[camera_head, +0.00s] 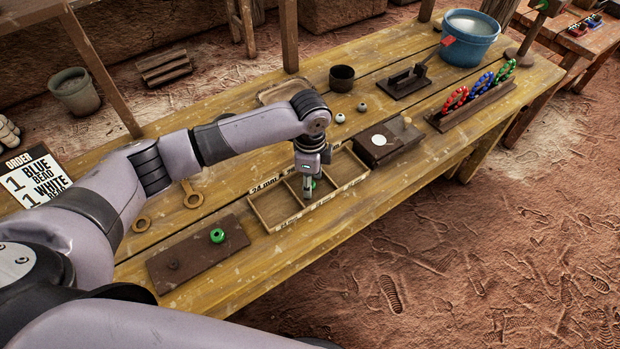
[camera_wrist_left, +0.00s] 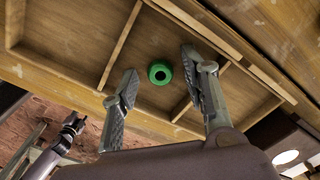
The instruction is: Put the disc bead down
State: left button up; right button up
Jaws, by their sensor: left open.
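A green disc bead (camera_wrist_left: 160,73) lies on the floor of the middle compartment of the divided wooden tray (camera_head: 263,217). In the head view the bead (camera_head: 313,184) is partly hidden by my left gripper (camera_head: 308,188). In the left wrist view my left gripper (camera_wrist_left: 158,66) is open, with one finger on each side of the bead and a visible gap to each. What looks like my right gripper (camera_wrist_left: 76,122) shows small at the lower left of the left wrist view; its fingers are too unclear to read.
A dark board (camera_head: 190,262) with another green bead (camera_head: 217,236) is left of the tray. A dark block with a white disc (camera_head: 379,140) stands right of it. Beyond are small pale beads (camera_head: 340,118), a dark cup (camera_head: 342,78) and a bead rack (camera_head: 470,108).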

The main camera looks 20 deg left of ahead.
pick_arm(q)
notch_tip(320, 180, up, 12)
jog(key=b, duration=0.1)
jog(key=shift+r, duration=0.15)
dwell(0.3)
dwell(0.4)
